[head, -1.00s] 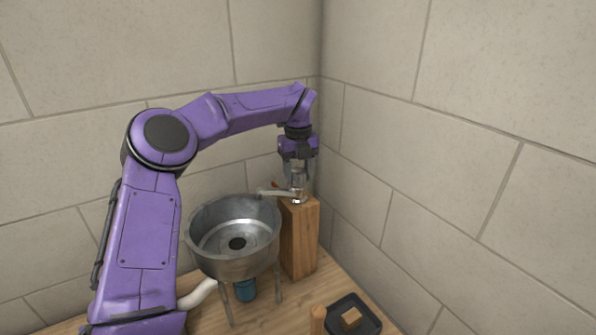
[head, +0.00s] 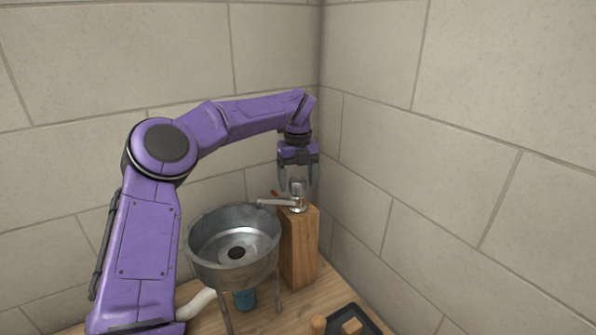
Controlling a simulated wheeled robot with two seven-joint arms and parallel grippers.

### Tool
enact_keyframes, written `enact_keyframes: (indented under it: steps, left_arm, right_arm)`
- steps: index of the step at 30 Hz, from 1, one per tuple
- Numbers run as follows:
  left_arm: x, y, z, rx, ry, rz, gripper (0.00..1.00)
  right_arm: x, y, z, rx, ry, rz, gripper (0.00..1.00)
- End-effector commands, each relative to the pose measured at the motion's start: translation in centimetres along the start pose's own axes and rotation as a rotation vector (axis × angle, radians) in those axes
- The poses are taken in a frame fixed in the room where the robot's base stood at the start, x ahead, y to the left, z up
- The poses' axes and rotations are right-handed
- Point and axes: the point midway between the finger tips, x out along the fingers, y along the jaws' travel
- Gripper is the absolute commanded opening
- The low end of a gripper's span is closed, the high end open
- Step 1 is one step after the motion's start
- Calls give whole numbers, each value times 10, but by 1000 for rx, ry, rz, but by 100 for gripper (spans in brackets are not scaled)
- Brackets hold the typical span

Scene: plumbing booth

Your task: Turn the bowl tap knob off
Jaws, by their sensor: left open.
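The metal tap knob (head: 297,186) sits on top of the tap, whose spout (head: 275,202) reaches left over the bowl. The tap stands on a wooden post (head: 299,245). The round metal bowl (head: 210,224) stands on thin legs left of the post. My left gripper (head: 297,184) points down from above the tap with its fingers apart, one on each side of the knob. I cannot tell whether either finger touches it. A small red part (head: 274,194) shows left of the knob. My right gripper is not in view.
A black tray (head: 367,318) with a wooden block lies at the bottom right, beside a round wooden piece (head: 318,324). Tiled walls meet close behind the post.

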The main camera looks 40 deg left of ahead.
Motion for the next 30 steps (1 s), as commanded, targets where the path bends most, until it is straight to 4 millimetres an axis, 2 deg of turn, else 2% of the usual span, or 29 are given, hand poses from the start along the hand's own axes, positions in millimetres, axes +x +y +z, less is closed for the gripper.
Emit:
enact_keyframes:
  steps: [7, 12, 16, 30]
  left_arm:
    - [-59, -1, 0, -2, -3, -2, 76]
    - [-89, -1, -1, 0, -2, -1, 76]
    - [-97, -1, -1, 1, 1, -1, 76]
    - [-96, -1, -1, 1, 1, -1, 76]
  right_arm:
    - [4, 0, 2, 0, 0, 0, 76]
    - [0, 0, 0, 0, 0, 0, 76]
    - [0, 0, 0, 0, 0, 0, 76]
    - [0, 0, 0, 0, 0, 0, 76]
